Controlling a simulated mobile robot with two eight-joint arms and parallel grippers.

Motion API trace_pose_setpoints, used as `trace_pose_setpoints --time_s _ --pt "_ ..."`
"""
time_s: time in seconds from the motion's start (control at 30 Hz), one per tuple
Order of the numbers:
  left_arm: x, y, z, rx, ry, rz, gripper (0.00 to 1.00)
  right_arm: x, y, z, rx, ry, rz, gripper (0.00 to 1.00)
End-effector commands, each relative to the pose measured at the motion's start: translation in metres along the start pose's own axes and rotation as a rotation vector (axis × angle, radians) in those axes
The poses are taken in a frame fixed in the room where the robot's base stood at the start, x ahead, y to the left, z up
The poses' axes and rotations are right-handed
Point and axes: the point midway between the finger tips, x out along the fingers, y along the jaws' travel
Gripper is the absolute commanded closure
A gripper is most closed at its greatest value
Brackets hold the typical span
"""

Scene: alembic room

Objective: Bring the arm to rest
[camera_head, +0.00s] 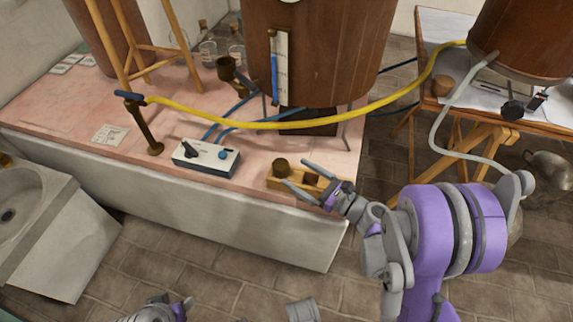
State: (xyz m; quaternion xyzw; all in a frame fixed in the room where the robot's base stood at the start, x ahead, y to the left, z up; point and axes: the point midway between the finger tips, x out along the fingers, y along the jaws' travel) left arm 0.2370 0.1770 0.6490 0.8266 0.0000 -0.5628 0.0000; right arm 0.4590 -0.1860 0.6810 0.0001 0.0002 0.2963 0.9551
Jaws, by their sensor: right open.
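My right arm (430,235), purple and grey, reaches in from the lower right.
A yellow hose (330,121) hangs across above the bench (70,125). A white sink (35,215) is at left. Open tiled floor (230,265) lies in front.

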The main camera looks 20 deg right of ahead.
Motion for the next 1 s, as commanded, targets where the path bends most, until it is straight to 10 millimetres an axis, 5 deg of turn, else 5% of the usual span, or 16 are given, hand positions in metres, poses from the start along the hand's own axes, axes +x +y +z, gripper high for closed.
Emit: trace_pose_setpoints --time_s 0.3,0.67,0.87,1.0 --pt "-0.004 0.0 -0.001 0.0 0.0 0.0 0.47 -0.04 0.0 0.0 0.0 0.001 -0.001 0.06" --pt "-0.004 0.0 -0.001 0.0 0.0 0.0 0.47 -0.038 0.007 -0.001 -0.044 0.032 0.018 0.06" --pt "-0.004 0.0 -0.001 0.0 0.0 0.0 0.47 -0.026 0.055 -0.015 -0.401 0.26 0.176 0.06" --pt "-0.004 0.0 -0.001 0.0 0.0 0.0 0.47 -0.037 0.095 -0.029 -0.79 0.447 0.384 0.06"
